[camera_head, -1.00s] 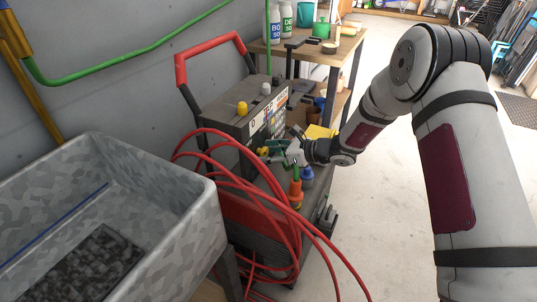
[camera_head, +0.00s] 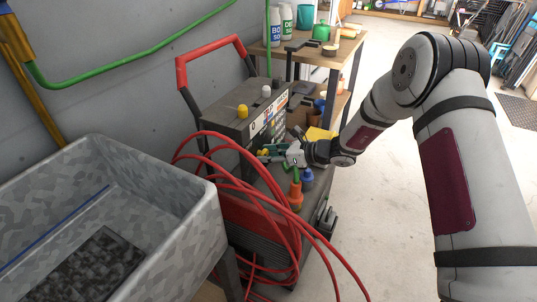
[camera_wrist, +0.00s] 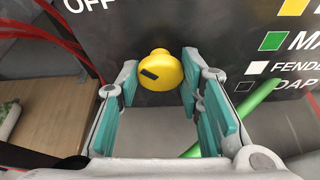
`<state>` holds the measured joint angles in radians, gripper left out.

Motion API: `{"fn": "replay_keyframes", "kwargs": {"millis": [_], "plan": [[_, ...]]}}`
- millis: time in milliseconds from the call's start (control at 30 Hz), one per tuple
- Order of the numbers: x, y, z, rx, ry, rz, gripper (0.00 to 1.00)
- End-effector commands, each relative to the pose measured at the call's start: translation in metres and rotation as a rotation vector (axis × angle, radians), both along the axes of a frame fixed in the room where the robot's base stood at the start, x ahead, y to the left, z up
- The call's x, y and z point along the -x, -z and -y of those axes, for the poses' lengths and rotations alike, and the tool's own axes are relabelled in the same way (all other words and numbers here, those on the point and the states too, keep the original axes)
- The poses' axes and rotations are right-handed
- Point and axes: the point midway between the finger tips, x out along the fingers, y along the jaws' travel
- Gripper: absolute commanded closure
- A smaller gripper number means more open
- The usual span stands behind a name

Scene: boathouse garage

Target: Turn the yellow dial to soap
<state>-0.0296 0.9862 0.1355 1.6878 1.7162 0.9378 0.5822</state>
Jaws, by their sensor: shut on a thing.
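The yellow dial (camera_wrist: 160,70) sticks out from the dark panel of the pressure washer (camera_head: 232,127). It shows between my fingertips in the wrist view, with its black mark toward the left. In the head view only a small part of the dial (camera_head: 262,152) shows beside the fingers. My gripper (camera_wrist: 164,77) is shut on the dial, with a teal pad on each side. It also shows in the head view (camera_head: 273,152). The panel reads OFF (camera_wrist: 102,4) at upper left. A partly cut-off label ending in "OAP" (camera_wrist: 292,82) is at the right.
Red hoses (camera_head: 240,170) loop in front of the washer, below my gripper. A grey sink (camera_head: 185,185) is at the left. Open floor (camera_head: 385,200) lies to the right.

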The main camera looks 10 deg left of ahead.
Motion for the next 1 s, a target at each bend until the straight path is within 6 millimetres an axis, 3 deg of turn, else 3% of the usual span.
{"fn": "replay_keyframes", "kwargs": {"millis": [1000], "plan": [[-0.0051,0.0034,0.0022,-0.285,0.002,-0.783,0.94]]}}
